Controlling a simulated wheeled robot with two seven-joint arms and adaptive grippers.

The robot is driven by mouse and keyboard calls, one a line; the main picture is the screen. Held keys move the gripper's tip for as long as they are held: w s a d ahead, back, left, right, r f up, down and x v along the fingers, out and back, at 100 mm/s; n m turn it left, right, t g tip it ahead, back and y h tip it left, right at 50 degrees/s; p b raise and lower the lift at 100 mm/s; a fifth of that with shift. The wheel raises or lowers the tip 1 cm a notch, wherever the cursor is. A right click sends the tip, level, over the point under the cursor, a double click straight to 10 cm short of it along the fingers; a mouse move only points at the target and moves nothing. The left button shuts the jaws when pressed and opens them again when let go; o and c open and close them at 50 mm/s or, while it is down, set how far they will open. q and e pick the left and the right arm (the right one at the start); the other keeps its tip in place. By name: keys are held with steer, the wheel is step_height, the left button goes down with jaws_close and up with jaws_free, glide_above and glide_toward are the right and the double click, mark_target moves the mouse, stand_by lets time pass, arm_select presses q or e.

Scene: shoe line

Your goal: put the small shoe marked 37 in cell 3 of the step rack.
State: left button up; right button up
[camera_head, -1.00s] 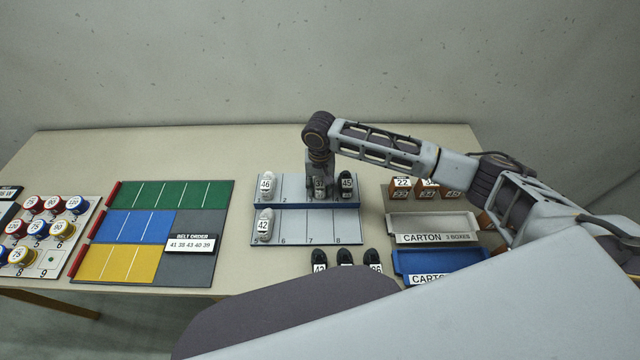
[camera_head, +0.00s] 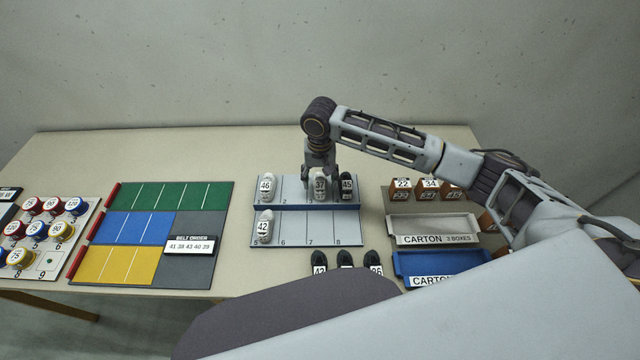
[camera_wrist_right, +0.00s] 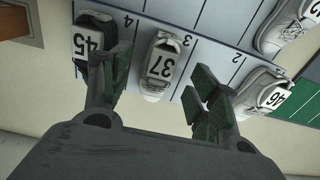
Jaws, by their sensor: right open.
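The small shoe marked 37 (camera_head: 320,187) is light grey and stands in cell 3 of the step rack's upper row. It also shows in the right wrist view (camera_wrist_right: 160,66). The step rack (camera_head: 335,228) is grey with a blue edge between its two rows. My right gripper (camera_head: 320,168) is just above the shoe. In the right wrist view its two fingers (camera_wrist_right: 158,75) are spread, one on each side of the shoe, with gaps to it. My left gripper is out of view.
A black shoe marked 45 (camera_head: 346,188) stands in cell 4, close beside the right gripper. White shoes marked 46 (camera_head: 266,187) and 42 (camera_head: 265,228) stand at the left. Dark shoes (camera_head: 345,259) stand in front. Cartons (camera_head: 433,229) are at the right.

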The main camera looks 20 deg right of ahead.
mark_target(320, 182)
step_height(320, 182, up, 8)
stand_by(0.5)
